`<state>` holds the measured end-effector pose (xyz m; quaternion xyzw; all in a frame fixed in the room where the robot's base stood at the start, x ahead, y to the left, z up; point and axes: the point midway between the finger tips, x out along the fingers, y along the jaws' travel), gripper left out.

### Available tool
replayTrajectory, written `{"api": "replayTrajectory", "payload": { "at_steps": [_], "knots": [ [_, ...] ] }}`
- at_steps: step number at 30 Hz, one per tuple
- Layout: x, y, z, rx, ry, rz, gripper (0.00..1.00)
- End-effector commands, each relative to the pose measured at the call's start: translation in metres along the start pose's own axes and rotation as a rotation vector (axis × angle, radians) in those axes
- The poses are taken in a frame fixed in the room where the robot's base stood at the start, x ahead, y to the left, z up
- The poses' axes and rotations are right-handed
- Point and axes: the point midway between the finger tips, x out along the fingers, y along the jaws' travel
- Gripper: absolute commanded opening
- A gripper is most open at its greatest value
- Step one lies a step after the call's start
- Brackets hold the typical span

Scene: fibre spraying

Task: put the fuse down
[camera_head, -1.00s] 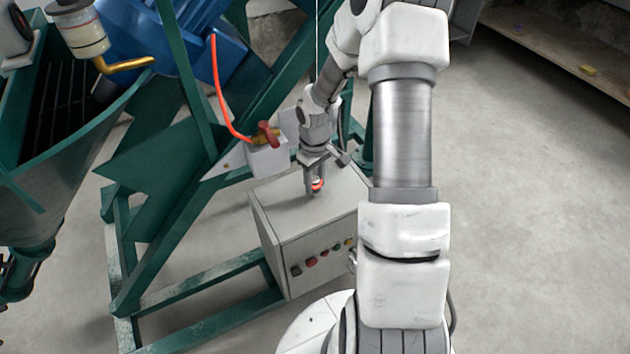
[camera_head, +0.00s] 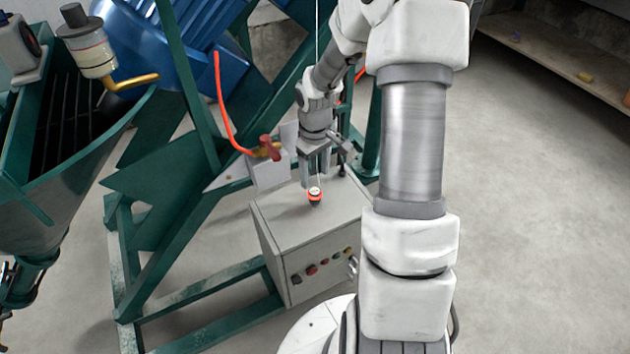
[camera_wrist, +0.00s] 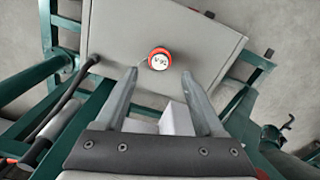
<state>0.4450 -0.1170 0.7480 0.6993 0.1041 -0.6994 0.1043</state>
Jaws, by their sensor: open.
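The fuse (camera_head: 315,194), a small red piece with a white top, stands on the top of the grey control box (camera_head: 275,215). In the wrist view the fuse (camera_wrist: 160,59) rests on the bare box top (camera_wrist: 115,35), beyond my fingertips and roughly in line with the gap between them. My gripper (camera_head: 316,178) is open and empty, behind and a little above the fuse in the head view. In the wrist view my gripper's two fingers (camera_wrist: 160,72) are spread apart, and neither touches the fuse.
A white box with a red-handled valve (camera_head: 268,160) and an orange hose sits left of my gripper. Green frame beams (camera_head: 160,250) surround the control box's left side. Buttons line the box front (camera_head: 322,266). A shelf with small items (camera_head: 570,65) stands far right, past open floor.

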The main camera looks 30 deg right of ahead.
Motion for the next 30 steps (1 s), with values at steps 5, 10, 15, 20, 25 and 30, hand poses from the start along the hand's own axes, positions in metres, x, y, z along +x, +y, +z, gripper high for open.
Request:
{"api": "replayTrajectory", "payload": {
  "at_steps": [5,10,15,20,25,30],
  "knots": [
    [-0.032,0.000,0.000,0.000,0.002,0.001,0.70],
    [-0.042,0.000,0.000,-0.014,0.000,0.000,0.76],
    [-0.048,0.000,-0.001,-0.170,-0.003,0.004,0.76],
    [-0.057,0.001,-0.002,-0.452,-0.009,0.007,0.76],
    [-0.067,0.000,-0.003,-0.768,-0.012,0.006,0.76],
    [-0.078,-0.001,-0.003,-1.083,-0.011,0.003,0.76]
  ]
}}
